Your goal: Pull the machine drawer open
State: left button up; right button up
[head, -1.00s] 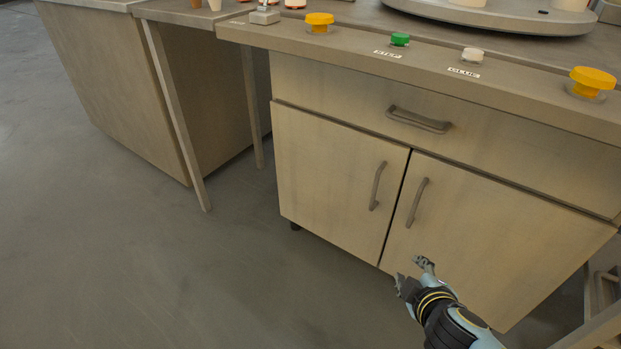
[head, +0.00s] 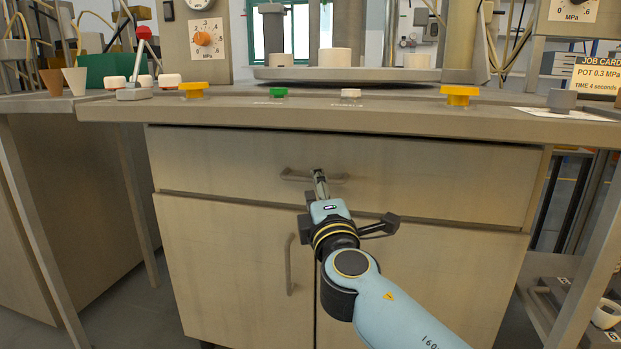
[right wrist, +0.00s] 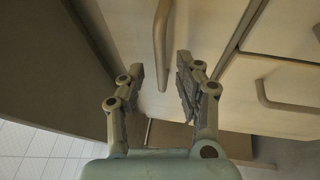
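The machine drawer (head: 230,170) is the wide wooden front under the counter. It looks about flush with the cabinet doors below, with a thin dark gap along its top edge. Its grey bar handle (head: 296,176) is at the middle of the front, partly hidden by my right gripper (head: 318,180). In the right wrist view the handle (right wrist: 161,35) lies between the two fingers of my right gripper (right wrist: 161,78). The fingers are open, with space on both sides of the bar. My left gripper is not in view.
Two cabinet doors (head: 230,260) sit below the drawer; a door handle (head: 290,264) shows left of my arm. The counter edge (head: 330,115) overhangs above, with yellow, green and white buttons. A table leg (head: 45,240) stands at left, shelving (head: 565,290) at right.

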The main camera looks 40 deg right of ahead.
aim_at(331, 152)
jog(key=shift+x, duration=1.6)
jog(key=shift+c, duration=0.4)
grip_shut()
